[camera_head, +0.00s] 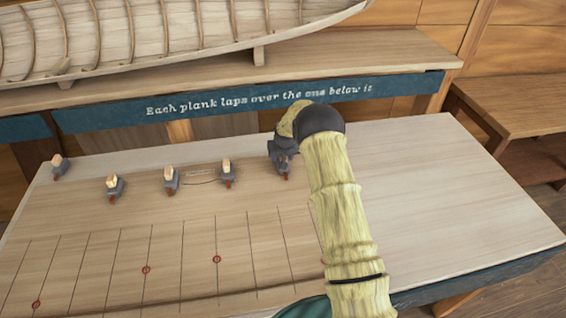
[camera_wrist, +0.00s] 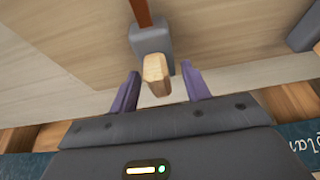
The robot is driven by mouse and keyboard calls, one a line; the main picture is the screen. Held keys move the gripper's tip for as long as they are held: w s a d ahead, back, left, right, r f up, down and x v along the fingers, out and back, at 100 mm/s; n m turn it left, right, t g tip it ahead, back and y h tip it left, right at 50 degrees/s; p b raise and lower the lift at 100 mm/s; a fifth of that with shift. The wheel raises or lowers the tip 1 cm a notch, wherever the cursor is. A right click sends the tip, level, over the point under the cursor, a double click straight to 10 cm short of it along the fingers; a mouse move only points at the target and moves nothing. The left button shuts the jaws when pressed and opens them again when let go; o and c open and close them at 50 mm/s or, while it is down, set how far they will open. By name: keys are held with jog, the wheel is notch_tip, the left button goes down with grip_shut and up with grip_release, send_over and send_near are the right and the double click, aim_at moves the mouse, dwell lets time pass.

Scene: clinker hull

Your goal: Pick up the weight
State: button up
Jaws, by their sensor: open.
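The weight nearest my gripper is a grey block with a pale wooden grip and a red-brown strip at one end. In the wrist view, its grey body (camera_wrist: 149,40) and wooden grip (camera_wrist: 155,68) are at top centre. My gripper (camera_wrist: 161,71) is open, with one purple finger on each side of the grip. Gaps show between the grip and both fingers, so nothing is held. In the head view, my gripper (camera_head: 281,158) is over the rightmost weight in the row and mostly hides it.
Similar weights (camera_head: 228,172) stand in a row to the left on the pale tabletop (camera_head: 430,190), which has drawn lines and red circles. A thin dark cord or wire (camera_head: 203,183) lies between two weights. A planked hull (camera_head: 180,30) rests on a shelf behind. The table's right side is clear.

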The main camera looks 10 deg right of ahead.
jog(key=shift+d, duration=0.1)
jog(key=shift+c, duration=0.5)
grip_shut()
jog(key=shift+w+r, duration=0.1)
jog(key=shift+w, duration=0.05)
jog(key=shift+r, duration=0.3)
notch_tip(320, 180, up, 9)
jog(key=b, duration=0.4)
jog(key=shift+r, duration=0.2)
